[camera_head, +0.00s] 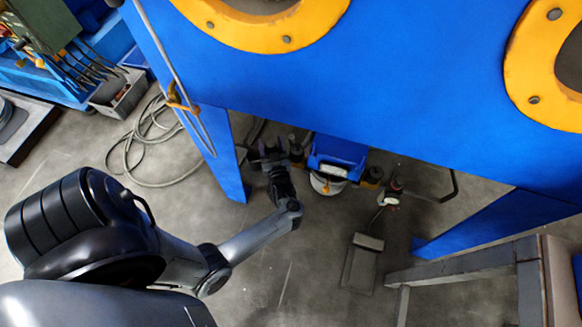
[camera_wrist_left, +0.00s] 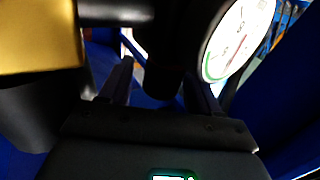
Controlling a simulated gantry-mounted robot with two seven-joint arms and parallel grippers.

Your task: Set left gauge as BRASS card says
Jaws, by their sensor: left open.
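My left gripper (camera_head: 268,153) reaches under the front of the blue cabinet in the head view. In the left wrist view my left gripper (camera_wrist_left: 157,90) is open, with one finger on each side of a dark rounded part (camera_wrist_left: 170,45). I cannot tell whether the fingers touch this part. A round gauge (camera_wrist_left: 238,40) with a white face and a green arc is close by at the upper right, cut off and seen aslant; its reading is not legible. A brass-coloured block (camera_wrist_left: 40,38) fills the upper left corner. I cannot make out the BRASS card.
The blue cabinet (camera_head: 350,75) hangs over the work area, and its blue leg (camera_head: 222,155) stands just left of my gripper. A blue box (camera_head: 338,150) is to the right. A foot pedal (camera_head: 362,265) and a coiled hose (camera_head: 135,155) lie on the floor.

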